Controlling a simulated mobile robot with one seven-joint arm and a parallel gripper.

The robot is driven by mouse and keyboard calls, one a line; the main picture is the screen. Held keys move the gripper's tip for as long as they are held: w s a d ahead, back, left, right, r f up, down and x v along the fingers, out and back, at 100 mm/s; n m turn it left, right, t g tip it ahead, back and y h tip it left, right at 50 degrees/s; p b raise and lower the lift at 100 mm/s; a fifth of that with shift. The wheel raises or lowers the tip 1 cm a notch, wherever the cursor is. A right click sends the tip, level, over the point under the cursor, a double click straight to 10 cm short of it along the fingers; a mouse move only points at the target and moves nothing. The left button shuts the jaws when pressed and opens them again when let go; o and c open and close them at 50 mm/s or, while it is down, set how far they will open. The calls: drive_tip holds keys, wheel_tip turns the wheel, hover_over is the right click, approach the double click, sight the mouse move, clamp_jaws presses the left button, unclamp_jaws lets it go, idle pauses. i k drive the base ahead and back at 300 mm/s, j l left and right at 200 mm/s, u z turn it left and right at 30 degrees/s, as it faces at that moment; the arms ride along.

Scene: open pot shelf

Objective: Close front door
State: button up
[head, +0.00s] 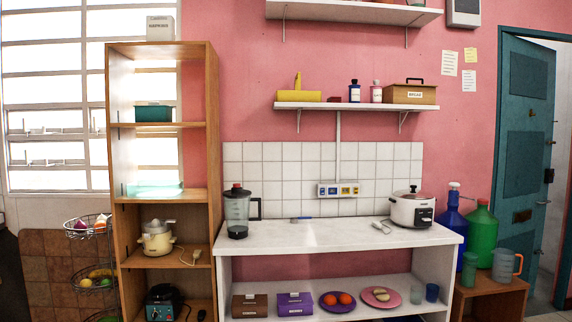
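The front door (525,130) is at the far right of the head view. It is a dark teal panelled door in a teal frame, with a round lock and a lever handle (543,203) near its right edge. The door stands open. A pale, bright space (558,130) shows between its right edge and the right side of the frame. How wide it is open is hard to judge from here. My gripper is not in view.
A small wooden stand (490,293) left of the door holds a green cup and a grey jug (506,266); blue (452,220) and green (481,233) bottles stand behind. A white counter (330,235) fills the middle, and a tall open wooden shelf (213,150) stands left.

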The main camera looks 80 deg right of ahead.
sight(523, 176)
drive_tip(key=z, duration=4.05)
drive_tip(key=i+z, duration=0.25)
drive_tip(key=i, duration=1.2)
drive_tip(key=i+z, duration=0.2)
drive_tip(key=i, duration=0.4)
drive_tip(key=i+j+z, duration=0.2)
drive_tip(key=i, duration=0.45)
drive_tip(key=i+z, duration=0.1)
drive_tip(key=i, duration=1.15)
drive_tip(key=i+u, duration=0.1)
drive_tip(key=i, duration=0.55)
drive_tip(key=i+l+u, duration=0.15)
drive_tip(key=i, duration=0.5)
